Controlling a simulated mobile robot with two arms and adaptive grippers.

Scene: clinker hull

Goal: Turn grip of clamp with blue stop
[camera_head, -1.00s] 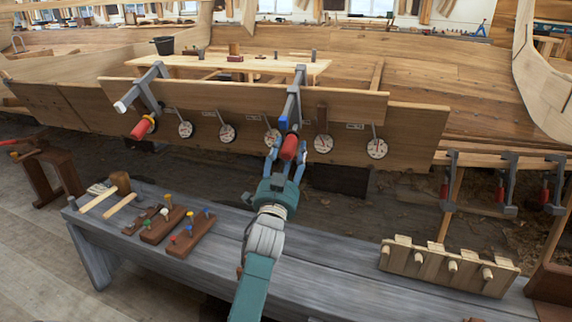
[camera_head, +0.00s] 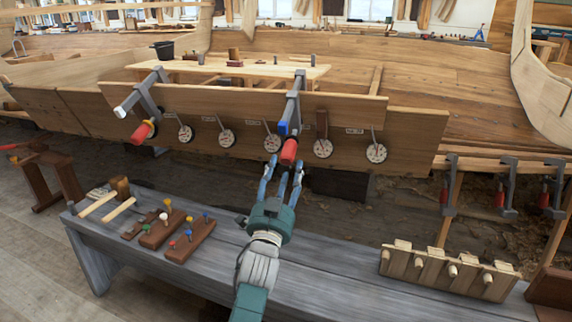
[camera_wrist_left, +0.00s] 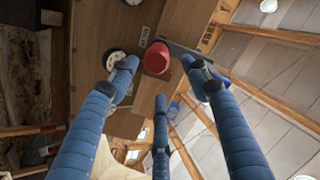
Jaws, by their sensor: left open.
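The clamp with the blue stop (camera_head: 283,128) is a grey bar clamp hooked over the planks at the middle of the hull. Its red grip (camera_head: 289,151) hangs at the lower end, tilted; it also shows in the left wrist view (camera_wrist_left: 157,58). My left gripper (camera_head: 284,164) is open and empty just below the grip, its blue fingers pointing up at it. In the left wrist view the fingers are spread around the line to the grip, which lies beyond their tips, apart from them as far as I can tell. My right gripper is not in view.
A second clamp (camera_head: 147,103) with a white stop and red grip is at the left. Several round dials (camera_head: 323,148) hang along the plank. The grey bench (camera_head: 320,262) below carries mallets, peg blocks and a wooden rack (camera_head: 447,268). More clamps (camera_head: 508,190) hang at the right.

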